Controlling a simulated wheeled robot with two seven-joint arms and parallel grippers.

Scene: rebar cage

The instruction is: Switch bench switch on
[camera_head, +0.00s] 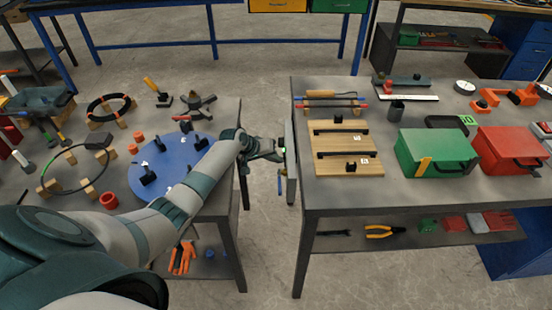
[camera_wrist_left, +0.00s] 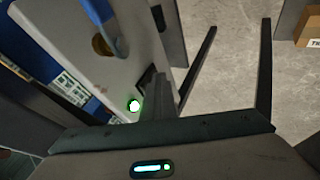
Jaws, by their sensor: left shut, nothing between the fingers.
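The bench switch panel (camera_head: 291,165) is a grey upright plate on the left side of the right-hand bench. In the left wrist view the panel (camera_wrist_left: 75,45) carries a small dark switch (camera_wrist_left: 147,77), and beside it a round lamp (camera_wrist_left: 134,105) glows green. My left gripper (camera_head: 280,150) reaches across the gap between the benches to the panel. It is shut and empty, with its fingers (camera_wrist_left: 163,92) close beside the switch; whether they touch it I cannot tell. The switch's exact position is partly hidden by the fingers. My right gripper is out of view.
A blue handle (camera_wrist_left: 104,22) and a brass disc (camera_wrist_left: 102,45) are on the panel near the switch. The right bench (camera_head: 400,188) holds a green box (camera_head: 435,150) and a red box (camera_head: 508,150). A blue round plate (camera_head: 170,160) lies on the left bench. Bare floor (camera_head: 265,235) shows between benches.

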